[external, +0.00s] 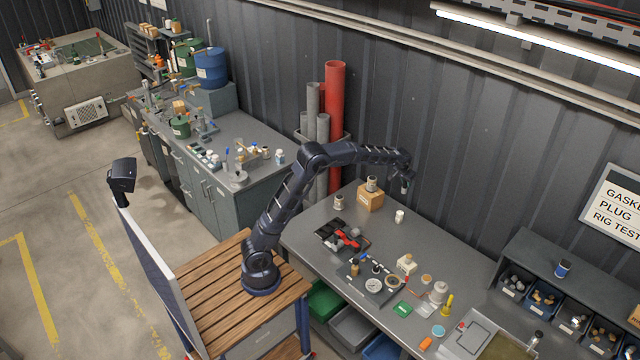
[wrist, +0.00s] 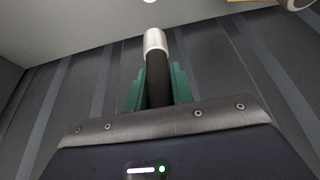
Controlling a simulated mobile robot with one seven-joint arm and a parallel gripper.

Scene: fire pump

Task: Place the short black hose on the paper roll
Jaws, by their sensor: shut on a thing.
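My gripper (external: 406,187) is raised over the back of the grey workbench, close to the dark corrugated wall. In the wrist view its green fingers (wrist: 158,88) are shut on the short black hose (wrist: 158,75), which has a silver end sleeve (wrist: 155,41). The hose is too small to make out in the external view. A small white cylinder (external: 399,216) stands on the bench below the gripper. A larger pale, roll-like thing (external: 439,292) stands further right. I cannot tell which of these is the paper roll.
A wooden box (external: 370,200) with a grey fitting on top stands left of the gripper. A black tray with a red tool (external: 345,238), a gauge (external: 373,286) and small parts crowd the bench front. A bin rack (external: 560,285) stands at the right. The bench's back middle is fairly clear.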

